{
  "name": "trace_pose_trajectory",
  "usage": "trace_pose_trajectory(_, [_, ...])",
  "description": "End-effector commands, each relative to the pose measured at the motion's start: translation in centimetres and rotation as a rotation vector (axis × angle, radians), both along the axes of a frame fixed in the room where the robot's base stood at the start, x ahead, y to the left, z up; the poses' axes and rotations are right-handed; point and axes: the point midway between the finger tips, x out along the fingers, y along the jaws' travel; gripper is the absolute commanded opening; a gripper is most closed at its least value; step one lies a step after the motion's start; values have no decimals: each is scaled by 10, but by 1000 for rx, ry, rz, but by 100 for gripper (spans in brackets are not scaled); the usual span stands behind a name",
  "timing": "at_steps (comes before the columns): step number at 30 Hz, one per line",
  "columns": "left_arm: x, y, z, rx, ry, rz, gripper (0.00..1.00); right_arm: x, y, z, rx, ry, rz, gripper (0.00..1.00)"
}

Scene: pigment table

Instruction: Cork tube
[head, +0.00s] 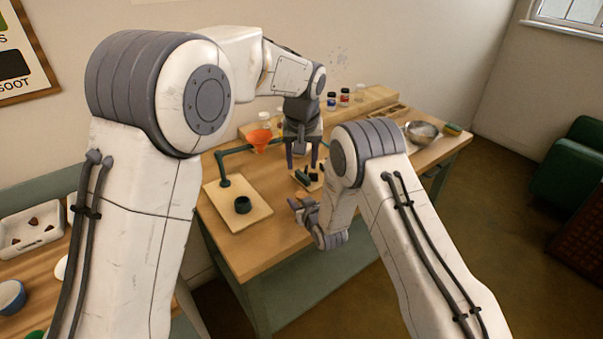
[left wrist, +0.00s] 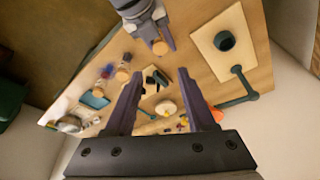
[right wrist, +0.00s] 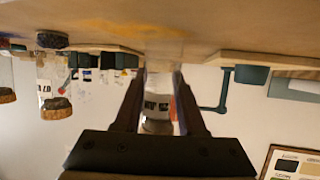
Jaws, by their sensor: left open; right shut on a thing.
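My right gripper (head: 300,208) is low at the table's front edge, shut on a tan, round, cork-like piece. This cork (left wrist: 160,47) shows as a disk at the right gripper's tips in the left wrist view. In the right wrist view, labelled clear glass (right wrist: 157,103) shows between the right fingers (right wrist: 160,75); I cannot tell whether it is held or behind. My left gripper (head: 302,165) is open and empty above a small dark rack (head: 312,176); its fingers (left wrist: 158,80) stand wide apart.
Small jars (head: 344,97) line the back. A metal bowl (head: 421,131) and sponge (head: 452,129) are at right. The front left corner is clear.

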Motion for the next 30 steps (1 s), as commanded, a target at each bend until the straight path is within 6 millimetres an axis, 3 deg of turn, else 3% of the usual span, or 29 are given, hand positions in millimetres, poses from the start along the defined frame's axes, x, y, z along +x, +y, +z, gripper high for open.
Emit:
trace_pose_trajectory(6, [-8,-1,27,-1,0,-1,55,-3,-1,-5,-5,13,0,0])
trace_pose_trajectory(17, [-9,0,31,0,1,-1,55,-3,-1,-5,-5,13,1,0])
trace_pose_trajectory(18, [-9,0,31,0,1,-1,55,-3,-1,-5,-5,13,1,51])
trace_pose_trajectory(20, [-9,0,31,0,1,-1,55,-3,-1,-5,-4,12,1,74])
trace_pose_trajectory(30, [-9,0,30,1,1,-1,55,-2,0,-1,-1,4,0,74])
